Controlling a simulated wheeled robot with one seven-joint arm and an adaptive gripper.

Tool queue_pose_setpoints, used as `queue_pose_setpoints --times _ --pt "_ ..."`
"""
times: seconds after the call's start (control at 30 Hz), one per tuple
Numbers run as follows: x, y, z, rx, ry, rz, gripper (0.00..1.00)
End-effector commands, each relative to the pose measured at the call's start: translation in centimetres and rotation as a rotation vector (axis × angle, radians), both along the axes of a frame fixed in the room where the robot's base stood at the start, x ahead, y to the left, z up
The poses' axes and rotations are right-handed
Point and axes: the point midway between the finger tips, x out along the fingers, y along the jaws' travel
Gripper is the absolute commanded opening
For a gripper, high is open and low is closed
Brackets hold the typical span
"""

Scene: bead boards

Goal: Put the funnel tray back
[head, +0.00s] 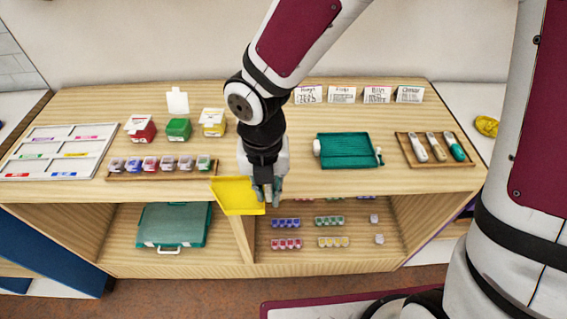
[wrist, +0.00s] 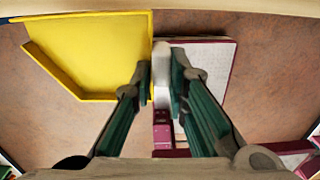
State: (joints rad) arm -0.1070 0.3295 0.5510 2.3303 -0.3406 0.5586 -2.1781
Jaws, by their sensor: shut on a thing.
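The funnel tray is the shallow yellow tray (head: 236,196) with raised rims and an angled end. It hangs at the front edge of the wooden counter, above the divider of the lower shelf. In the wrist view the yellow tray (wrist: 90,50) fills the upper left, beside the fingers. My gripper (head: 268,190) is shut on the right-hand end of the tray. In the wrist view my gripper (wrist: 161,80) shows its fingers close together with a pale piece between them. The exact grip on the tray is partly hidden by the fingers.
On the counter stand a teal tray (head: 350,151), a wooden tray of scoops (head: 435,148), a row of bead pots (head: 160,163), small boxes (head: 179,129) and a white sorting board (head: 58,150). Below are a green case (head: 172,225) and bead strips (head: 286,243).

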Motion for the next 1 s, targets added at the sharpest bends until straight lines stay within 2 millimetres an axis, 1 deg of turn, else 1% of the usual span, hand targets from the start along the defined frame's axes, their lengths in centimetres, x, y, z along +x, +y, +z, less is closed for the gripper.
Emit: queue_pose_setpoints --times 0.03,0.3,0.4,0.5,0.6,0.77,1.0 --pt "1.2 -0.5 -0.1 0.001 0.001 -0.007 0.00" --pt "7.2 -3.2 -0.7 0.001 0.000 -0.006 0.00" --pt "9.3 -4.2 -1.0 0.000 0.001 -0.006 0.00" --pt "10.9 -4.9 -1.1 0.001 0.000 -0.003 0.00" --pt "11.9 -5.4 -1.2 -0.001 0.001 -0.003 0.00" --pt "12.3 -5.6 -1.6 -0.001 0.002 0.000 0.00" --pt "12.2 -5.5 -4.5 -0.001 0.003 0.000 0.00"
